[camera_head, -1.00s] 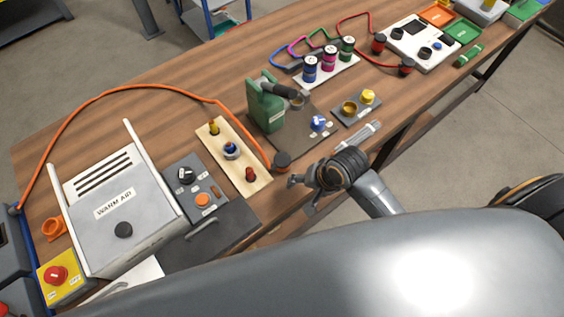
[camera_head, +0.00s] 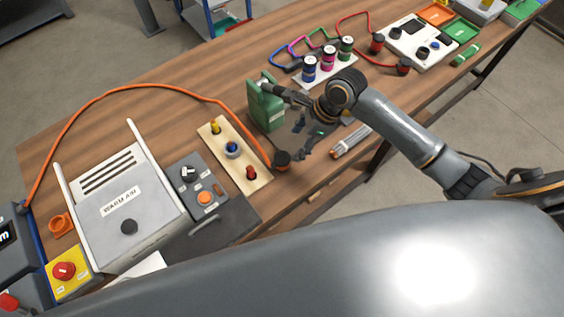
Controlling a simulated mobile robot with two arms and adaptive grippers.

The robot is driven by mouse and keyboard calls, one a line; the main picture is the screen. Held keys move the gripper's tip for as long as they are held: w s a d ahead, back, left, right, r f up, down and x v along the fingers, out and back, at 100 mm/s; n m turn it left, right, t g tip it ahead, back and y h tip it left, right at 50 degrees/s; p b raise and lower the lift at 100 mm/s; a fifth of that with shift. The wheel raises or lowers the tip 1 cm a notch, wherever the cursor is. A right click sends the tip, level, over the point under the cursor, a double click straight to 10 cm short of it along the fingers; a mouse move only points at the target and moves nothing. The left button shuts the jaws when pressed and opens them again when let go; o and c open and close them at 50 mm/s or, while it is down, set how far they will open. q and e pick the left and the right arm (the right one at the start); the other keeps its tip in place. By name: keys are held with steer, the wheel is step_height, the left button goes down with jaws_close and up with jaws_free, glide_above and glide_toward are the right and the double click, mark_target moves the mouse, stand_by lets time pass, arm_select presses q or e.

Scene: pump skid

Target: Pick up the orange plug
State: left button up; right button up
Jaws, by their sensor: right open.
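The orange cable (camera_head: 118,88) arches over the bench and ends in a dark plug (camera_head: 283,160) with an orange cable end. The plug rests at the right edge of a pale board (camera_head: 240,168), near the bench's front. My right gripper (camera_head: 309,140) is open and empty, just right of the plug and apart from it. Its fingers point toward the front left, over the dark mat of the green pump. My left gripper is not in view.
The green pump (camera_head: 262,108) stands close behind my right gripper. A grey warm-air box (camera_head: 125,205) and a control box (camera_head: 195,190) stand left. An orange ring-like holder (camera_head: 60,224) lies beside the warm-air box.

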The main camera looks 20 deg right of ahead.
mark_target(283, 158)
steer(key=x, duration=0.5)
steer(key=shift+f, duration=0.15)
steer(key=shift+a+p+x, duration=0.1)
steer(key=shift+p+x, duration=0.3)
steer(key=shift+x, duration=1)
steer(key=shift+a+p+x, duration=0.15)
steer(key=shift+p+x, duration=0.2)
steer(key=shift+x, duration=1)
steer(key=c, duration=1.4)
steer(key=shift+r, duration=0.25)
